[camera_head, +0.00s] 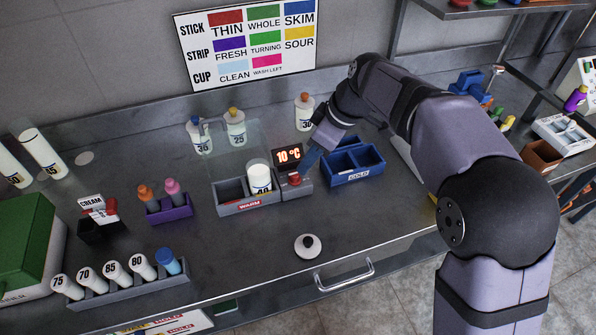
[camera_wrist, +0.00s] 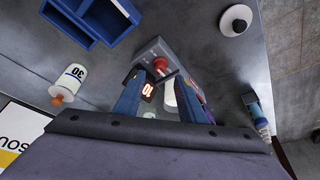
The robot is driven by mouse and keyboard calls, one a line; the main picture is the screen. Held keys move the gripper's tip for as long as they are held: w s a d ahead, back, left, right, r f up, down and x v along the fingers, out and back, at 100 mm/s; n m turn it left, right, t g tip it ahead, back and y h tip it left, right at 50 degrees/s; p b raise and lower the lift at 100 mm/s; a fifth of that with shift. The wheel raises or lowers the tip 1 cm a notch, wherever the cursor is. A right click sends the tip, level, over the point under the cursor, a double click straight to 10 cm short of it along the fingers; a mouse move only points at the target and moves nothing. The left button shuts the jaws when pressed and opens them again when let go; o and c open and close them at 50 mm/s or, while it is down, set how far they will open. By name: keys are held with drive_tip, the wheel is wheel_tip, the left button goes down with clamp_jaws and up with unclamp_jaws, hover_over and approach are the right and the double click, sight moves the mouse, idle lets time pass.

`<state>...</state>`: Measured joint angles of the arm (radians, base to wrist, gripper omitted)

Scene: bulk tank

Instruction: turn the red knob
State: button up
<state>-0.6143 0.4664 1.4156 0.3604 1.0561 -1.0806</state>
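The red knob (camera_head: 294,179) sits on a small grey control box with a lit display (camera_head: 289,156) reading 10 °C. In the wrist view the knob (camera_wrist: 161,65) shows just beyond and between my fingertips. My gripper (camera_head: 306,163) is above the box, close to the knob. Its two blue fingers (camera_wrist: 160,88) stand apart with nothing held between them. I cannot tell whether either finger touches the box.
Left of the box is a grey WARM tray (camera_head: 232,209) holding a bottle marked 40 (camera_head: 260,176). Right is the blue COLD tray (camera_head: 349,179). Bottles (camera_head: 235,127) stand behind. A white round lid with a black knob (camera_head: 307,246) lies in front on the bench.

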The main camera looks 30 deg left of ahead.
sight(295, 174)
drive_tip(key=shift+a+p+x, duration=0.15)
drive_tip(key=shift+p+x, duration=0.25)
drive_tip(key=shift+x, duration=1.45)
drive_tip(key=shift+a+p+x, duration=0.1)
drive_tip(key=shift+p+x, duration=0.25)
drive_tip(key=shift+x, duration=1.5)
drive_tip(key=shift+r, duration=0.15)
clamp_jaws()
